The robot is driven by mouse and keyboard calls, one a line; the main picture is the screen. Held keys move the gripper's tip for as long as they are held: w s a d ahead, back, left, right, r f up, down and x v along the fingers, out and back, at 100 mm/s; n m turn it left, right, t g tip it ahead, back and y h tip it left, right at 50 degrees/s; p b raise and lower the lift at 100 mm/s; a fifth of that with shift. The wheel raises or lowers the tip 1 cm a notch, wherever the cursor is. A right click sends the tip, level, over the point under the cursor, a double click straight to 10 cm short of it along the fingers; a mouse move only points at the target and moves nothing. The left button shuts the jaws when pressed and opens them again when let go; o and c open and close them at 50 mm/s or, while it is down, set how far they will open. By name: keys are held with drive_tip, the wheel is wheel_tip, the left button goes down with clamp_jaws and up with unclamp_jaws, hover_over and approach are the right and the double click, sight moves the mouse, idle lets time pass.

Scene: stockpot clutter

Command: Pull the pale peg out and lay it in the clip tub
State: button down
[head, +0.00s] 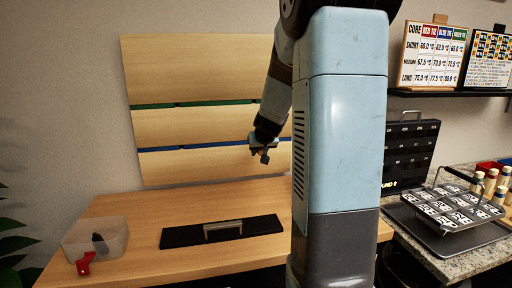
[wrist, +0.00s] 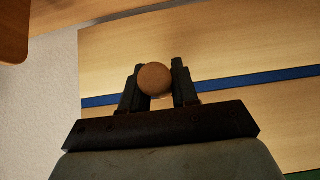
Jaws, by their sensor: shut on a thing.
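My gripper (head: 264,150) is in front of the slatted wooden board, at its lower blue strip. In the wrist view my gripper (wrist: 158,85) has its two dark fingers on either side of a round, tan-brown wooden end, the peg (wrist: 154,79). The fingers are shut on it. I see the peg end-on, so its length is hidden, and I cannot tell whether it still sits in the board. The clip tub (head: 112,234) is a translucent tub at the left of the wooden bench. It holds a dark clip (head: 100,243), and a red clip (head: 84,263) is at its front rim.
The slatted board (head: 205,57) stands against the wall behind the bench (head: 160,203). A black plate with a grey handle (head: 222,229) lies mid-bench. At right, a granite counter bears a tray (head: 450,240) with a handled rack (head: 455,205) and several bottles.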

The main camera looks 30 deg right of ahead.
drive_tip(key=shift+s, duration=0.1)
idle(0.3)
drive_tip(key=shift+s+a, duration=0.3)
drive_tip(key=shift+s, duration=0.65)
drive_tip(key=shift+s+a, duration=0.25)
drive_tip(key=shift+s, duration=0.7)
